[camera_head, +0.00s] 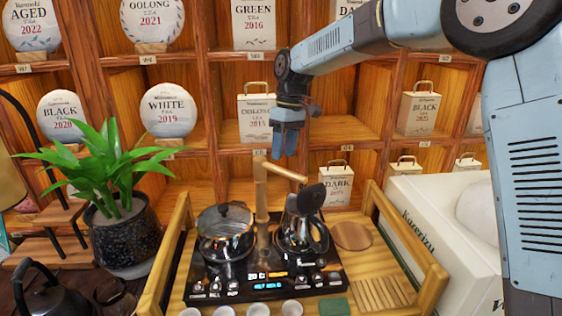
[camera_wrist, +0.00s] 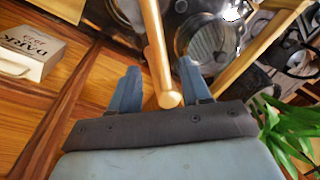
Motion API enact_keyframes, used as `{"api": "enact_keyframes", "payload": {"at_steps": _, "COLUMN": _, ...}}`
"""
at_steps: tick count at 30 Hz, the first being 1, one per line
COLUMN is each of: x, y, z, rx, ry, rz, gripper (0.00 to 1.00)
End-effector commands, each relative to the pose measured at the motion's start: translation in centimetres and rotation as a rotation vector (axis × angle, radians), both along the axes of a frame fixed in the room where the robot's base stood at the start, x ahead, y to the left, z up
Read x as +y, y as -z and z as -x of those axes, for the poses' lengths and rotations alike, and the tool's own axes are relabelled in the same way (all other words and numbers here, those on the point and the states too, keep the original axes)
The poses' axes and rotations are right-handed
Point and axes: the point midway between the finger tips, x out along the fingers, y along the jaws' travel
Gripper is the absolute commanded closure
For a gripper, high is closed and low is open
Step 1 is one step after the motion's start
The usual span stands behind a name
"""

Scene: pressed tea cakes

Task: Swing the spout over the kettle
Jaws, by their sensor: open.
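The spout (camera_head: 283,171) is a tan tap on an upright post at the back of the black stove unit. In the head view its arm points right and forward, towards the dark kettle (camera_head: 302,230), whose handle rises near its tip. A lidded pot (camera_head: 226,240) stands left of the post. My gripper (camera_head: 287,152) points down above and behind the spout. In the wrist view, its two blue fingers (camera_wrist: 158,66) are apart, with the tan spout (camera_wrist: 154,45) showing between them. I cannot tell whether either finger touches it. Nothing is held.
The stove (camera_head: 265,285) sits on a wooden tray with raised side rails (camera_head: 432,287). Small white cups (camera_head: 292,308) line the front. A potted plant (camera_head: 125,235) stands left and a white box (camera_head: 405,205) right. Shelves of tea cakes (camera_head: 167,110) close off the back.

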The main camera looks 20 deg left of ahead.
Motion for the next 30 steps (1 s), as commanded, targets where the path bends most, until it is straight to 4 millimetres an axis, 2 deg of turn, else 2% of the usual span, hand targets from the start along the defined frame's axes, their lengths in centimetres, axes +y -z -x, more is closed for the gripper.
{"api": "enact_keyframes", "payload": {"at_steps": 1, "x": -0.1, "y": -1.1, "z": -0.2, "rx": -0.003, "ry": 0.001, "rz": -0.002, "gripper": 0.53}}
{"api": "enact_keyframes", "payload": {"at_steps": 6, "x": -0.2, "y": -4.5, "z": -0.8, "rx": -0.003, "ry": 0.000, "rz": -0.003, "gripper": 0.53}}
{"api": "enact_keyframes", "payload": {"at_steps": 15, "x": -0.5, "y": -8.3, "z": -1.4, "rx": -0.001, "ry": -0.001, "rz": -0.002, "gripper": 0.53}}
{"api": "enact_keyframes", "payload": {"at_steps": 30, "x": -0.6, "y": -8.9, "z": -1.5, "rx": 0.001, "ry": -0.001, "rz": -0.001, "gripper": 0.53}}
